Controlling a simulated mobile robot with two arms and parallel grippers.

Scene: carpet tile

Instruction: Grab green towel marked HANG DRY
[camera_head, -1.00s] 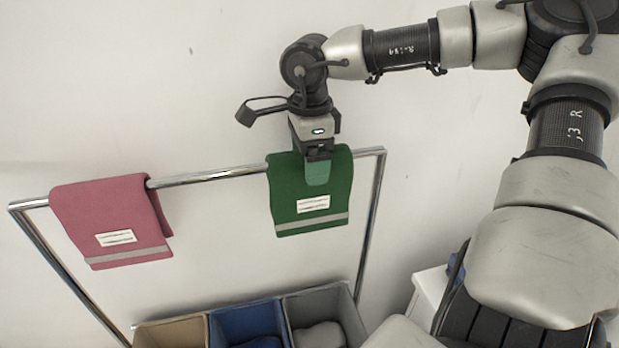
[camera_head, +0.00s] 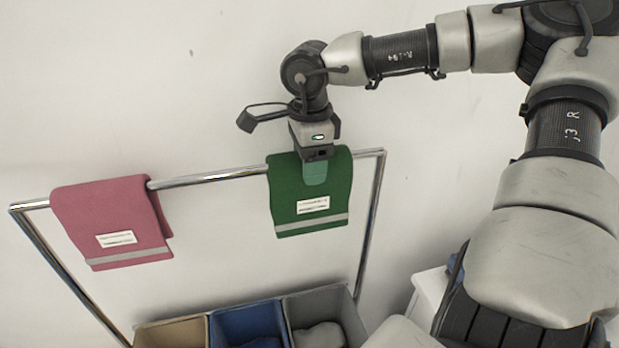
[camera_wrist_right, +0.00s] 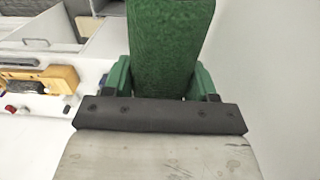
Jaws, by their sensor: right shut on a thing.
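The green towel (camera_head: 292,212) hangs over the right part of the metal rail, with a white label and a grey stripe near its lower edge. The label's print is too small to read. My right gripper (camera_head: 315,172) is at the towel's top, over the rail, pointing down. In the right wrist view the green towel (camera_wrist_right: 165,45) runs between the two green fingers of my right gripper (camera_wrist_right: 162,85), which are shut on it. The fingertips are hidden in that view. My left gripper is not in view.
A pink towel (camera_head: 108,215) hangs on the left of the metal rail (camera_head: 210,177). Below stand a tan bin (camera_head: 170,333), a blue bin (camera_head: 235,318) and a grey bin (camera_head: 330,302). A white wall lies behind. The rail between the towels is bare.

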